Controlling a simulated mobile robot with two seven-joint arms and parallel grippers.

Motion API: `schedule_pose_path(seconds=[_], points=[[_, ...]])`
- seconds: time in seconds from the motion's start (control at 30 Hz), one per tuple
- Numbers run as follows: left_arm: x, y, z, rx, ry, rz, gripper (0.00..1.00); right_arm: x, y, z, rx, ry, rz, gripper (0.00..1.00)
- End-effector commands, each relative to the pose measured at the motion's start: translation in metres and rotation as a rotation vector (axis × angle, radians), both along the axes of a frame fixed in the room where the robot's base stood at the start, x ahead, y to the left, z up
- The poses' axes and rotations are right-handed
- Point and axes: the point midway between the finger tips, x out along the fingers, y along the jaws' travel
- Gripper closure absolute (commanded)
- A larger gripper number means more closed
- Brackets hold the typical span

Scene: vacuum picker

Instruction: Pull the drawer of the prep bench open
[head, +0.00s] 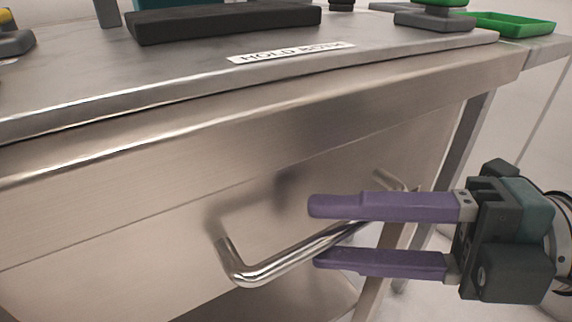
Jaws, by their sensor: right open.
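The prep bench (180,130) is brushed metal, with a drawer front (110,225) below its top edge. A shiny bar handle (272,268) sticks out from the drawer front. The drawer looks closed, its front close under the bench edge. My right gripper (315,234) comes in from the right with two purple fingers. The fingers are open, one above and one below the bar, in the picture around its right half. I cannot tell whether either finger touches the bar. The upper finger hides part of the handle's right side. My left gripper is not in view.
A label (290,53) reading "HOLD BOTH" lies on the bench top. A dark block (225,22), a grey base (434,20) and a green tray (512,24) stand towards the back. The bench leg (470,125) is behind my right gripper.

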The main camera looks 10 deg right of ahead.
Motion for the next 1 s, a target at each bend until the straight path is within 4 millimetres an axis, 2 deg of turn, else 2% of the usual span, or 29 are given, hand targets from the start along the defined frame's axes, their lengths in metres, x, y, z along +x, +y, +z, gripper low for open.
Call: schedule_pose_path(seconds=[0.13, 0.4, 0.8, 1.0], points=[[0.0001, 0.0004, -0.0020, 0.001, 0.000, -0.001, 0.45, 0.0040, 0.0092, -0.0012, 0.001, 0.000, 0.001, 0.53], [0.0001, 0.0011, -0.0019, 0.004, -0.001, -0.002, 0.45, 0.0045, 0.0101, -0.0014, -0.001, 0.000, -0.001, 0.54], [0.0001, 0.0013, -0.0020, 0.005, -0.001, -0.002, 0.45, 0.0043, 0.0098, -0.0014, -0.001, 0.000, 0.000, 0.99], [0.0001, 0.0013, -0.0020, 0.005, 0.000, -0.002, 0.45, 0.0043, 0.0098, -0.0014, -0.001, 0.000, 0.000, 1.00]])
